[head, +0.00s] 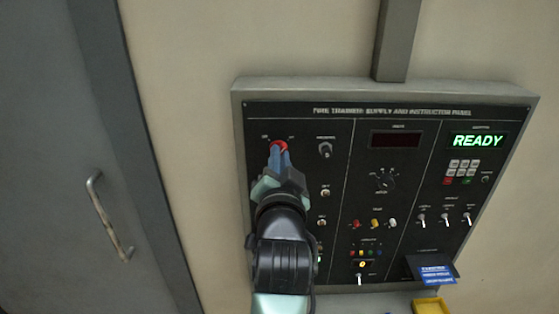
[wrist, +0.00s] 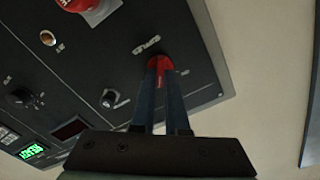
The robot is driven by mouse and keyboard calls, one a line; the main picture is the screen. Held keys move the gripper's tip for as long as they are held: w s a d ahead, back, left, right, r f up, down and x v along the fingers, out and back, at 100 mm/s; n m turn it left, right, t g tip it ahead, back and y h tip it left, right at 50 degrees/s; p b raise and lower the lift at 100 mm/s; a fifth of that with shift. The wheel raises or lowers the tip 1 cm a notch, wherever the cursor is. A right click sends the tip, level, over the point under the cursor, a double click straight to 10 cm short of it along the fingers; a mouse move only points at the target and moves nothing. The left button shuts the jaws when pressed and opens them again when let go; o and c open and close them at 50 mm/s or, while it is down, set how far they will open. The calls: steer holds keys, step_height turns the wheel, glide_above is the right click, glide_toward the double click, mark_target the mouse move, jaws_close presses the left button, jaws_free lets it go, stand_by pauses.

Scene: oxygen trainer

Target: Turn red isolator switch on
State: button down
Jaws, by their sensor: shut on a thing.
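The red isolator switch (head: 278,144) is at the top left of the black panel face (head: 345,165), partly hidden by my gripper. My gripper (head: 278,155) reaches up to it, and its fingers are shut on the switch. In the wrist view, the red switch (wrist: 181,63) shows at and between the tips of the two blue fingers (wrist: 163,80). Labels beside the switch are too small to read, so I cannot tell which position it is in.
A green READY display (head: 477,141) is lit at upper right; a dark red display (head: 395,139) is beside it. Knobs, including a black rotary one (head: 384,181), and toggles (head: 444,218) fill the panel. A blue card (head: 437,273) and yellow object (head: 431,306) sit below. A grey door (head: 60,160) is left.

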steer(key=shift+m, duration=0.8)
steer(key=c, duration=0.9)
jaws_free()
steer(key=s+b, duration=0.4)
steer(key=s, duration=0.9)
steer(key=shift+b, duration=0.3)
